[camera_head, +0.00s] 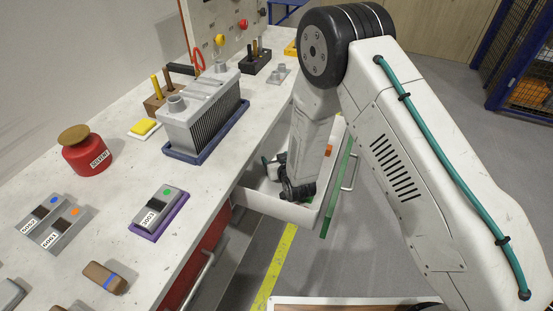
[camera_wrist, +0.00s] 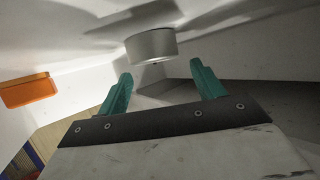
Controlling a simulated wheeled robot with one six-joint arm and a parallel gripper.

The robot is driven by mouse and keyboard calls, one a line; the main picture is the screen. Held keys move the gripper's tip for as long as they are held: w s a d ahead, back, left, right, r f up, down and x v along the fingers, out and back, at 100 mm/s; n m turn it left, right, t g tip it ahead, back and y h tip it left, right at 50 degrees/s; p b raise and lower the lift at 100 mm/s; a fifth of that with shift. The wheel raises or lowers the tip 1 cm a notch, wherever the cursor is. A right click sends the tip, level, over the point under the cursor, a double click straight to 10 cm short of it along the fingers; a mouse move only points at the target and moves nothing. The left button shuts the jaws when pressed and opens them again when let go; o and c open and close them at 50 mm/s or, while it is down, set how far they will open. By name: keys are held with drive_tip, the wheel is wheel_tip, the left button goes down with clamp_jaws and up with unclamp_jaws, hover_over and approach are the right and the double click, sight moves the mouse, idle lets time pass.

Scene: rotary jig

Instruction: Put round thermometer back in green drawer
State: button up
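The green drawer is pulled out from under the bench; its green front (camera_head: 338,190) faces right and its white inside shows in the camera_head view. My gripper is down inside the drawer, mostly hidden by my arm there. In the camera_wrist view my gripper (camera_wrist: 160,88) is open, its two teal fingers apart with nothing between them. A short round silver-grey thing (camera_wrist: 151,45), probably the round thermometer, is just beyond the fingertips, in front of the gap. Whether it rests on the drawer floor I cannot tell.
An orange block (camera_wrist: 26,90) is at the left in the camera_wrist view. The drawer's white walls are close around my gripper. The bench above holds a finned grey unit on a blue tray (camera_head: 196,157), a red solvent can (camera_head: 88,157) and a small device on a purple mat (camera_head: 146,234).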

drive_tip(key=shift+s+d+f, duration=0.2)
drive_tip(key=shift+f, duration=0.15)
drive_tip(key=shift+r, duration=0.15)
drive_tip(key=v, duration=0.3)
drive_tip(key=r+v, duration=0.1)
drive_tip(key=v, duration=0.3)
drive_tip(key=shift+s+r, duration=0.1)
